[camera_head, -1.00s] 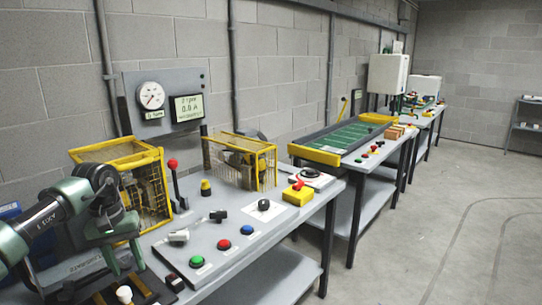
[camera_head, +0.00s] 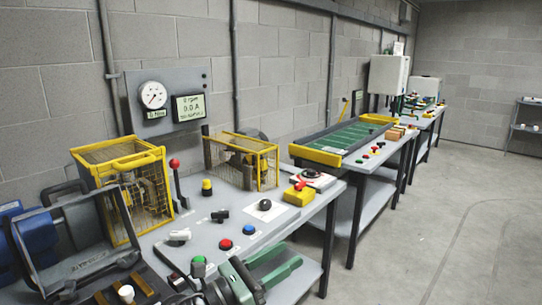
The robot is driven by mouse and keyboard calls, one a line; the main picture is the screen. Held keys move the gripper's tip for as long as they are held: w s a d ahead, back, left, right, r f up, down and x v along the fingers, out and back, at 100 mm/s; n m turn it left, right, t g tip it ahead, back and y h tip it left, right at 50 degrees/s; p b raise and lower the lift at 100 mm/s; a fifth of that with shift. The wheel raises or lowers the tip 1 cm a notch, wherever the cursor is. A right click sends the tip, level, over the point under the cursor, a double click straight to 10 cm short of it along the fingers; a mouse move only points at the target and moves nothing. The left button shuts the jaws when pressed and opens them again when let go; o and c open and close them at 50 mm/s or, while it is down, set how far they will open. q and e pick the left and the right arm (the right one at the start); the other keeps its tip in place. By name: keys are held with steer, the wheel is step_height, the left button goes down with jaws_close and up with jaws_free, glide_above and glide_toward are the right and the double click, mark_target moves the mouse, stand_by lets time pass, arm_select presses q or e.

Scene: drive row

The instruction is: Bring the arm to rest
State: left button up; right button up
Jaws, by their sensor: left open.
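My left gripper (camera_head: 264,270) is at the bottom edge of the head view, just right of the green button. It is greenish-grey and open, with nothing seen between its fingers. It is in front of the bench's front edge, and most of its arm is cut off by the picture. Whether it touches the bench cannot be told. My right gripper is not in view.
The near bench (camera_head: 200,243) bears a yellow cage (camera_head: 124,170), a black lever with a red knob (camera_head: 174,164), a green button (camera_head: 198,262), a red button (camera_head: 226,244) and a dark tilted frame (camera_head: 28,262). A gauge (camera_head: 152,95) hangs behind. The right-hand floor is clear.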

arm_select(q)
steer(key=s+a+f+n+t+y, duration=0.1)
steer(key=a+f+n+t+y, duration=0.15)
steer(key=a+n+y, duration=0.45)
steer(key=s+a+f+n+t+y, duration=0.1)
steer(key=a+f+n+t+y, duration=0.2)
steer(key=n, duration=0.9)
steer(key=a+f+n+t+y, duration=0.1)
steer(key=a+f+n+y, duration=0.35)
steer(key=n, duration=0.45)
steer(key=s+a+f+n+g+y, duration=0.3)
steer(key=s+a+f+n+g, duration=0.25)
steer(key=s+f+n, duration=0.25)
steer(key=s+a+f+n+g, duration=0.2)
steer(key=s+f+n+g, duration=0.25)
steer(key=s, duration=0.65)
steer(key=s+a+f+n+g, duration=0.1)
steer(key=s+f+n+g, duration=0.35)
steer(key=s, duration=0.55)
step_height(320, 180, down, 24)
steer(key=s+p, duration=0.2)
steer(key=s+a+f+g+p, duration=0.1)
steer(key=s+a+f, duration=0.2)
steer(key=s+f, duration=1.3)
steer(key=shift+s+g, duration=0.4)
steer(key=shift+s, duration=0.3)
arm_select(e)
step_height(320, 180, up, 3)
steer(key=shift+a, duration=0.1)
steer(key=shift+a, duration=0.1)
